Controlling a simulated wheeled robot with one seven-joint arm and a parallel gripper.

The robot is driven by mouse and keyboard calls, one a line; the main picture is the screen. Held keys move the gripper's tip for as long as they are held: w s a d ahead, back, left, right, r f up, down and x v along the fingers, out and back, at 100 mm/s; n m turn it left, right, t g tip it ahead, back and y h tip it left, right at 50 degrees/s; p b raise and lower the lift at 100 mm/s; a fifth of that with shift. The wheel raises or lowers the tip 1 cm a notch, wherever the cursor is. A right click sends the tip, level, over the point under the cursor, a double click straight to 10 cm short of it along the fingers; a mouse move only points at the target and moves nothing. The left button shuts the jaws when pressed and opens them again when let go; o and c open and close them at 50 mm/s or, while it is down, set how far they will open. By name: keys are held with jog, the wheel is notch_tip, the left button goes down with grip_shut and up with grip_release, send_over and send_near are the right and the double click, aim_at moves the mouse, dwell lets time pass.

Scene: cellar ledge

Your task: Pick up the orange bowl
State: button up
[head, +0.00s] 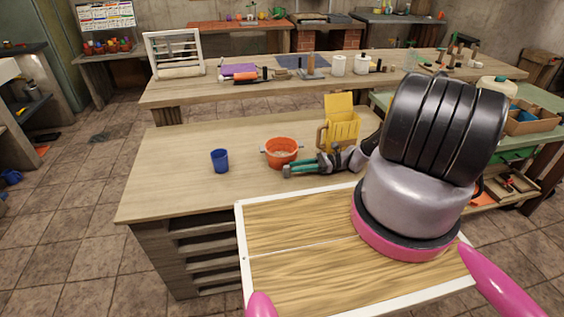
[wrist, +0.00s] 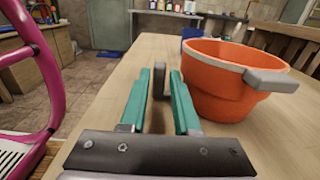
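The orange bowl (head: 282,155) stands upright on the wooden bench (head: 180,190) in the head view, with a grey rim and small side handles. In the wrist view the bowl (wrist: 222,88) is large, to the right of the fingers, with a grey handle facing me. My gripper (head: 288,171) lies low over the bench just in front of the bowl, pointing left. In the wrist view, my gripper (wrist: 161,75) has its teal fingers apart, with no bowl wall between them. A small dark grey shape shows between the fingertips; I cannot tell what it is.
A blue cup (head: 220,161) stands left of the bowl. A yellow box-like container (head: 341,128) stands to its right, behind my arm. The bench's left end is clear. A second long table (head: 430,75) behind holds tools and bottles.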

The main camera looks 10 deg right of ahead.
aim_at(287, 166)
jog(key=a, duration=0.4)
jog(key=shift+a, duration=0.2)
grip_shut()
dwell(1.2)
